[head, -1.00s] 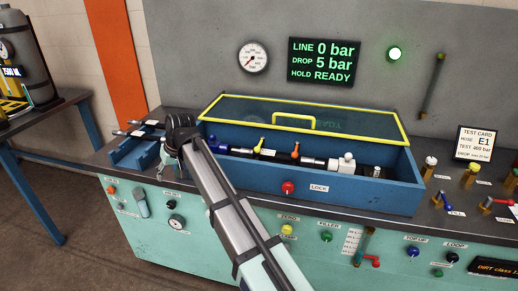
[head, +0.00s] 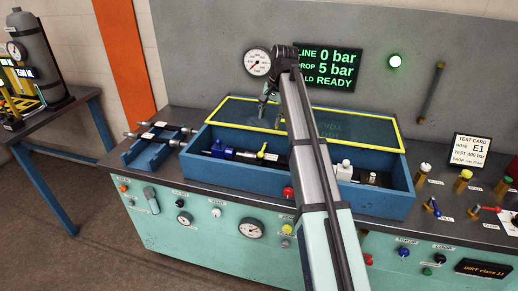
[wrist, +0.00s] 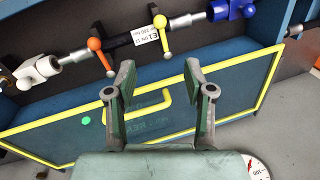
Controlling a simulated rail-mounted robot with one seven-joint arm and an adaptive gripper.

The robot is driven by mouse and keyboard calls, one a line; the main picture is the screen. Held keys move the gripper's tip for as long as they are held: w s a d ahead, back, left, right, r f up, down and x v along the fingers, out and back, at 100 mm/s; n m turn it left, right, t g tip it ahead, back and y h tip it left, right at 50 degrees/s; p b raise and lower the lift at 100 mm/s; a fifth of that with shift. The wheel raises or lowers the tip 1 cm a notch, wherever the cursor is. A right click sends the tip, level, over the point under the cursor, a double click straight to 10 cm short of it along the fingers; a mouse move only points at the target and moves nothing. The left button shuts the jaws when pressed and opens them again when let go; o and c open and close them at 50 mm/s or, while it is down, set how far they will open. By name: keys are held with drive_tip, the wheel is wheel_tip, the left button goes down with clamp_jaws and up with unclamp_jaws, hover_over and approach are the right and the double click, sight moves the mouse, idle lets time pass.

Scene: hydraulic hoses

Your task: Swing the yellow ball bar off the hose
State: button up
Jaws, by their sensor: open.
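The yellow ball bar (head: 262,151) stands across the hose line inside the blue trough (head: 388,203). In the wrist view the yellow ball bar (wrist: 163,37) crosses the hose (wrist: 122,42) at the right end of its white E1 label, with a ball at each end. An orange ball bar (wrist: 100,58) crosses the hose left of the label. My gripper (wrist: 158,67) is open and empty, with the yellow bar beyond its fingertips and apart from them. In the head view my gripper (head: 268,102) is above the raised lid; my arm hides the orange bar.
The raised lid with its yellow frame (head: 350,145) and handle (wrist: 150,112) stands behind the trough. A gauge (head: 257,62) and a display (head: 342,66) are on the back wall. A blue stand (head: 150,150) is left of the trough.

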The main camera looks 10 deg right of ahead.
sight(262, 152)
drive_tip(key=a+f+p, duration=0.1)
drive_tip(key=f, duration=0.4)
drive_tip(key=w+f+p, duration=0.1)
drive_tip(key=f, duration=0.5)
drive_tip(key=w+a+f+p, duration=0.1)
drive_tip(key=f+p, duration=0.1)
drive_tip(key=f, duration=0.4)
drive_tip(key=shift+a, duration=0.35)
clamp_jaws()
